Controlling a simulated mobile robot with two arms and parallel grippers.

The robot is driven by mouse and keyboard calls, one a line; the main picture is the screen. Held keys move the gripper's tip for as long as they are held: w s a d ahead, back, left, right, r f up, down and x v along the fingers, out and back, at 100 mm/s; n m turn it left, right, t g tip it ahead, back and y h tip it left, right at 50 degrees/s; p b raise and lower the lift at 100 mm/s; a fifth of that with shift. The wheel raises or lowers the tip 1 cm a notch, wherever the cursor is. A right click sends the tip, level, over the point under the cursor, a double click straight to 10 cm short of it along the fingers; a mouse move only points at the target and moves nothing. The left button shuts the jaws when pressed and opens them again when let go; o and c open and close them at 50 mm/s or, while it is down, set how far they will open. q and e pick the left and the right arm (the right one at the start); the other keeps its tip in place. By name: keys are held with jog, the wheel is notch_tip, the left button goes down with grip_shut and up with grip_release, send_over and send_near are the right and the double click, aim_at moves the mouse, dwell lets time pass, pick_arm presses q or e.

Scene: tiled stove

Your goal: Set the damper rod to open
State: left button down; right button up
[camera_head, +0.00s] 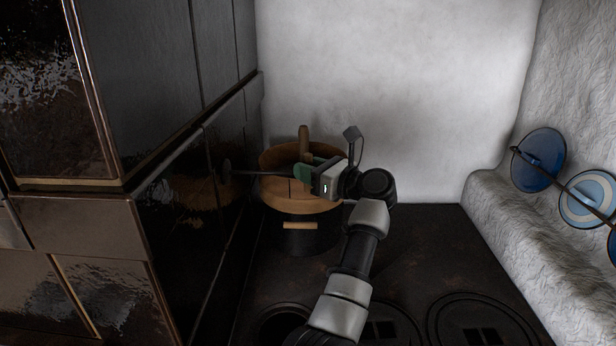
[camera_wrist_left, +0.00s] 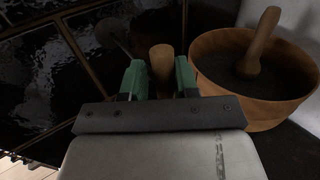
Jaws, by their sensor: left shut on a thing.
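The damper rod (camera_head: 262,173) is a thin grey rod that comes out of a round plate (camera_head: 227,168) on the dark tiled stove wall. A clear length of it shows between the wall and my left gripper (camera_head: 304,176). In the left wrist view, the rod's wooden knob (camera_wrist_left: 162,62) sits between the green fingertips of my left gripper (camera_wrist_left: 160,78), which is shut on it. The fingers hide part of the knob in the head view. My right gripper is in neither view.
A round wooden tub (camera_head: 275,157) with a wooden handle (camera_head: 304,135) sticking up stands just behind my gripper. A dark pot (camera_head: 300,238) is below it. The black stove top (camera_head: 405,245) has round lids. Blue plates (camera_head: 540,160) hang at the right.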

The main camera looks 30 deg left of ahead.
pick_arm(q)
jog(key=shift+s+a+r, duration=0.1)
jog(key=shift+a+r, duration=0.05)
jog(key=shift+a, duration=0.1)
jog(key=c, duration=1.3)
grip_release()
jog(key=shift+a, duration=0.15)
jog(key=shift+o, duration=2.4)
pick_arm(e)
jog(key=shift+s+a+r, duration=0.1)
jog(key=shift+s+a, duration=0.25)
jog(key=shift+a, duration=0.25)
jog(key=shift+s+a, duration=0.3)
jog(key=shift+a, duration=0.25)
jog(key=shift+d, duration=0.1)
